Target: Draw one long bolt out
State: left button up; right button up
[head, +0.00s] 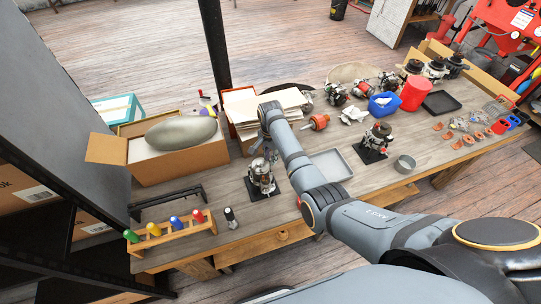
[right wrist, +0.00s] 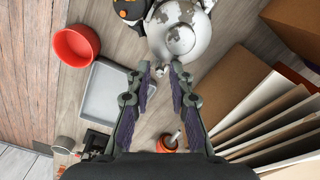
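An alternator (head: 262,178) with a silver housing stands on a black base near the middle of the bench. Its rounded metal housing also shows at the top of the right wrist view (right wrist: 182,38). I cannot make out a single long bolt in either view. My right gripper (right wrist: 161,70) is open and empty, its two fingers apart just short of the housing in that picture. In the head view the gripper (head: 268,153) points down just above the alternator, small and partly hidden by my arm. My left gripper is not in view.
A grey tray (head: 333,165), a second alternator (head: 377,138) and a metal cup (head: 405,163) lie to the right. A box of papers (head: 264,106) stands behind. A wooden rack (head: 170,236) of coloured-handled tools is front left. A red bowl (right wrist: 76,46) shows beside the tray.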

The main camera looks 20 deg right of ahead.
grip_shut()
jog(key=shift+r+p, duration=0.2)
jog(key=shift+p, duration=0.3)
dwell(1.2)
jog(key=shift+r+p, duration=0.5)
jog(key=shift+r, duration=0.15)
jog(key=shift+r, duration=0.1)
jog(key=shift+r, duration=1.1)
